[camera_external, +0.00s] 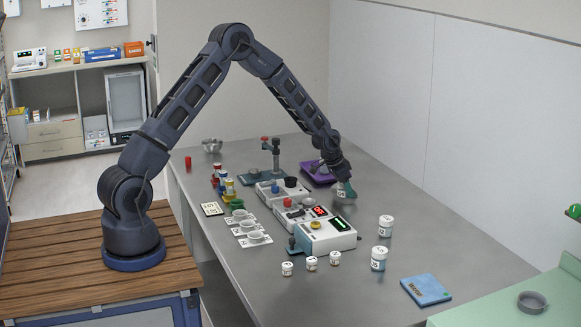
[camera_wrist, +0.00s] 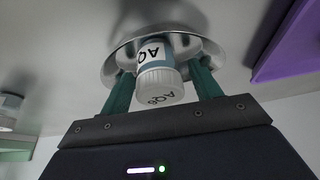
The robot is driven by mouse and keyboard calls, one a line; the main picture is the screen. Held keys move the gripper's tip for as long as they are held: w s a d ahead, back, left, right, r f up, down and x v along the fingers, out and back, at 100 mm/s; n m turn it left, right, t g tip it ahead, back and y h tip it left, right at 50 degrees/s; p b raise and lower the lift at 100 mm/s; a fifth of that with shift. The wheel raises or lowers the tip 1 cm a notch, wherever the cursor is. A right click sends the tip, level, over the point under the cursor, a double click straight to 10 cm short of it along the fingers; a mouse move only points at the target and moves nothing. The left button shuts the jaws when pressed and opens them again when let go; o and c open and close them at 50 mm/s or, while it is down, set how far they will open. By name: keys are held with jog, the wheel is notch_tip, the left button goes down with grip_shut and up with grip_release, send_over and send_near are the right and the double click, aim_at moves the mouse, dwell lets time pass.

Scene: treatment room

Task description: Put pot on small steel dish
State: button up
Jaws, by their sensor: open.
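The pot (camera_wrist: 158,82) is a small white-lidded jar with a white and blue-green label marked "AQ". In the wrist view it stands on the small steel dish (camera_wrist: 192,43), a shallow shiny dish resting on the grey bench. My gripper (camera_wrist: 162,88) is open, with one green finger on each side of the pot. A gap seems to show beside the pot, but contact is hard to judge. In the external view my gripper (camera_external: 345,190) is low over the bench, right of the purple tray; the dish is not clearly seen there.
The purple tray (camera_external: 318,174) lies close by my gripper. White instruments (camera_external: 325,237) stand nearer the camera, with cups (camera_external: 253,238) to their left. Several white-lidded jars, including one at the right (camera_external: 385,226), stand on the bench. A blue book (camera_external: 426,290) lies near the front. Bench right of the gripper is clear.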

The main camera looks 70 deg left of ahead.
jog(key=v, duration=1.2)
jog(key=s+d+r, duration=0.6)
jog(key=s+r, duration=0.5)
jog(key=s+d+r, duration=0.6)
jog(key=s+r, duration=0.5)
jog(key=s+d+r, duration=0.1)
jog(key=s+d, duration=0.1)
jog(key=s, duration=1.2)
jog(key=s+d+r, duration=0.1)
jog(key=s+d, duration=0.1)
jog(key=s, duration=1.2)
jog(key=shift+s+d+r+n, duration=0.15)
jog(key=shift+d+r+n, duration=0.05)
jog(key=shift+r+n, duration=0.2)
